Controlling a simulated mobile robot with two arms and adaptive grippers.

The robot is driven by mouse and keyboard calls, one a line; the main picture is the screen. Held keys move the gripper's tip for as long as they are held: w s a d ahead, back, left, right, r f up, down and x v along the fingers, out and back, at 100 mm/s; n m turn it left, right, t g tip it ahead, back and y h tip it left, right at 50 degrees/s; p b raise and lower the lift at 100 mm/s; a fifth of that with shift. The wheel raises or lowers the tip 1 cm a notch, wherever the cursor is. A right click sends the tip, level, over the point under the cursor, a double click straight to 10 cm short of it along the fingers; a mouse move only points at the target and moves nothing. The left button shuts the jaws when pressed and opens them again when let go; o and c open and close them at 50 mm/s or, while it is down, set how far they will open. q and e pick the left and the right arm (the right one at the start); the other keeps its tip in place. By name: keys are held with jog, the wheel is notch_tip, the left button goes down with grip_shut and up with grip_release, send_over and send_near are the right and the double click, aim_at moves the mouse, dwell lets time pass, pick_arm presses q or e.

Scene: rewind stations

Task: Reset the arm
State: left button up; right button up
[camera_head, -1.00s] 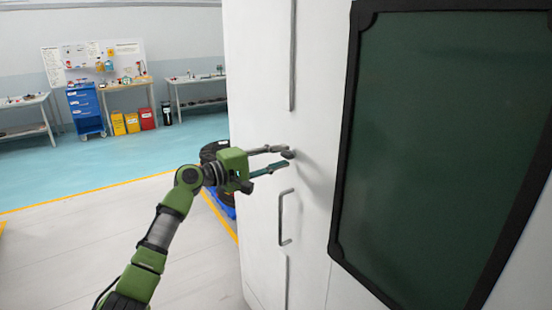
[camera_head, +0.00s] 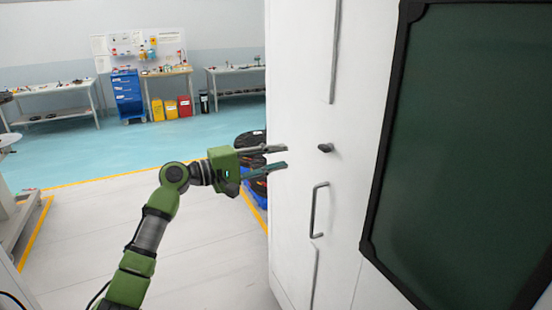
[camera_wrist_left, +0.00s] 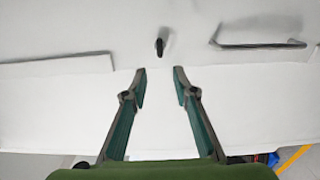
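My left gripper (camera_head: 285,156) is open and empty in front of the white cabinet (camera_head: 295,100) in the head view. Its two fingers point right, toward a small dark knob (camera_head: 326,148) on the cabinet face, with a gap between fingertips and knob. In the left wrist view the fingers (camera_wrist_left: 159,72) stand apart with nothing between them, and the knob (camera_wrist_left: 159,46) lies just beyond the tips. My right gripper is not in view.
A bar handle (camera_head: 315,210) is below the knob. A dark-green framed panel (camera_head: 460,150) is at the right. Dark round reels (camera_head: 250,139) stand behind the gripper. Open floor (camera_head: 90,210) lies to the left; workbenches, a blue cart (camera_head: 128,97) and coloured bins are far behind.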

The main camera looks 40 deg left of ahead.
pick_arm(q)
jog(key=shift+f, duration=0.1)
dwell(0.3)
jog(key=w+a+f+n+g+y+b, duration=0.1)
jog(key=a+f+g+y, duration=0.1)
jog(key=f, duration=1.2)
jog(key=w+a+f+n+g+y+b, duration=0.1)
jog(key=f+y, duration=0.1)
jog(key=f, duration=1.3)
jog(key=s+d+f+m+g+y+b, duration=0.15)
jog(key=s+f, duration=0.25)
jog(key=f, duration=0.8)
jog(key=s+d+f+m+g+y, duration=0.1)
jog(key=s+f+g, duration=0.3)
jog(key=f, duration=0.8)
jog(key=s+d+f+m+g+b, duration=0.1)
jog(key=s+d+f+m+g, duration=0.3)
jog(key=s+f, duration=0.95)
jog(key=s+d+f+m+g+b, duration=0.1)
jog(key=s+d+f+m, duration=0.2)
jog(key=s+d+f, duration=0.3)
jog(key=s+d+f+m+g, duration=0.1)
jog(key=s+d+f+m, duration=0.3)
jog(key=s, duration=0.9)
jog(key=s+d+f+m+g+b, duration=0.1)
jog(key=s+d+f+m, duration=0.3)
jog(key=s+d+f, duration=0.6)
jog(key=shift+s+d+f+b, duration=0.25)
jog(key=shift+d+b, duration=0.05)
jog(key=shift+d, duration=0.4)
